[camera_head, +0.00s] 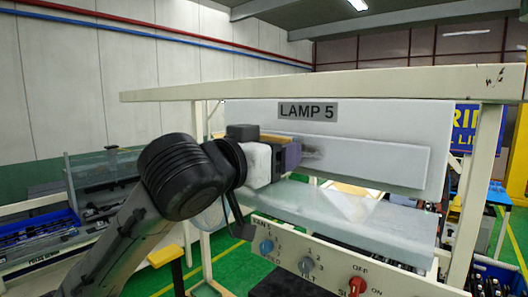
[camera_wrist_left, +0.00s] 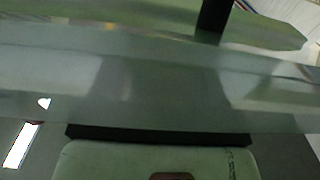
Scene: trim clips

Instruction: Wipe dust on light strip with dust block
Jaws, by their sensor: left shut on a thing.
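The light strip (camera_head: 375,163) is a long pale grey bar on a white panel under the "LAMP 5" label (camera_head: 306,111). A darker smudge of dust (camera_head: 312,153) shows on its left part. My left gripper (camera_head: 274,158) is at the strip's left end, shut on a purple-grey block (camera_head: 292,156), which I take to be the dust block. The block is against or very close to the strip; I cannot tell whether it touches. In the left wrist view, a pale gripper part (camera_wrist_left: 150,160) fills the bottom, and the block is not clearly seen. My right gripper is not in view.
A beige frame beam (camera_head: 400,80) runs above the panel. A clear sloping shelf (camera_head: 345,214) lies below the strip. A control panel with knobs and a red switch (camera_head: 357,285) is lower down. Blue bins with parts (camera_head: 40,230) stand at the left.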

